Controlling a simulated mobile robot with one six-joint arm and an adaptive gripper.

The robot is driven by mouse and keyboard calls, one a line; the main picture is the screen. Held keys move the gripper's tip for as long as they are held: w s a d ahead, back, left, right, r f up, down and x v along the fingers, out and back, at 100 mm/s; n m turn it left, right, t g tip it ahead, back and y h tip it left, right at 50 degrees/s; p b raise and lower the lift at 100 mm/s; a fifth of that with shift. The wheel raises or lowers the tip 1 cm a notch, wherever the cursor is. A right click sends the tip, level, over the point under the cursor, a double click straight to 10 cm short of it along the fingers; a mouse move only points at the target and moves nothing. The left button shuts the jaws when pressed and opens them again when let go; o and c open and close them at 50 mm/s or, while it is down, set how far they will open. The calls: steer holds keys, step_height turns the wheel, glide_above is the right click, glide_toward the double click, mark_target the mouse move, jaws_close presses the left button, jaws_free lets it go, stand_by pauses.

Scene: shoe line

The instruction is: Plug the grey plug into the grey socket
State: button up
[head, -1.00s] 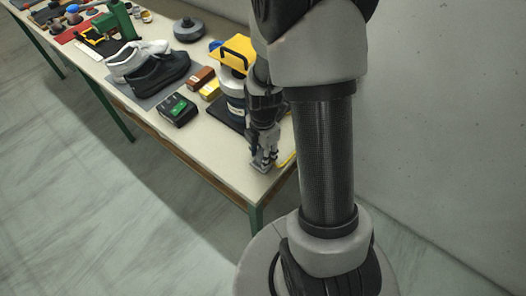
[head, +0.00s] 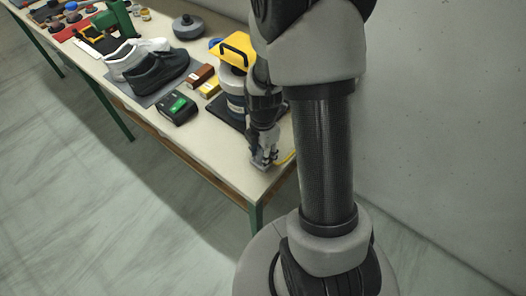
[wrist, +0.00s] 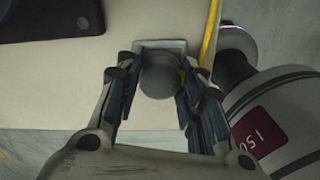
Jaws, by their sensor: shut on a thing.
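My gripper (wrist: 157,95) is shut on the grey plug (wrist: 160,75), a dark grey round body between its fingers in the wrist view. A light grey square plate (wrist: 150,44), which looks like the grey socket, lies on the table just beyond and partly behind the plug. The plug overlaps the plate in this view; I cannot tell whether it is seated or held above it. In the head view my gripper (head: 263,160) points down at the table's near right corner, and the plug is too small to make out there.
A yellow cable (wrist: 209,32) runs beside the plate. The table (head: 232,171) edge is close to the gripper. A black mat edge (wrist: 60,18) lies at upper left. A black device with a green top (head: 178,106), shoes and a yellow-topped machine (head: 236,50) stand farther back.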

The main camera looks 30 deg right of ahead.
steer(key=shift+f, duration=0.1)
steer(key=o, duration=1.2)
steer(key=shift+c, duration=0.2)
step_height(320, 180, up, 12)
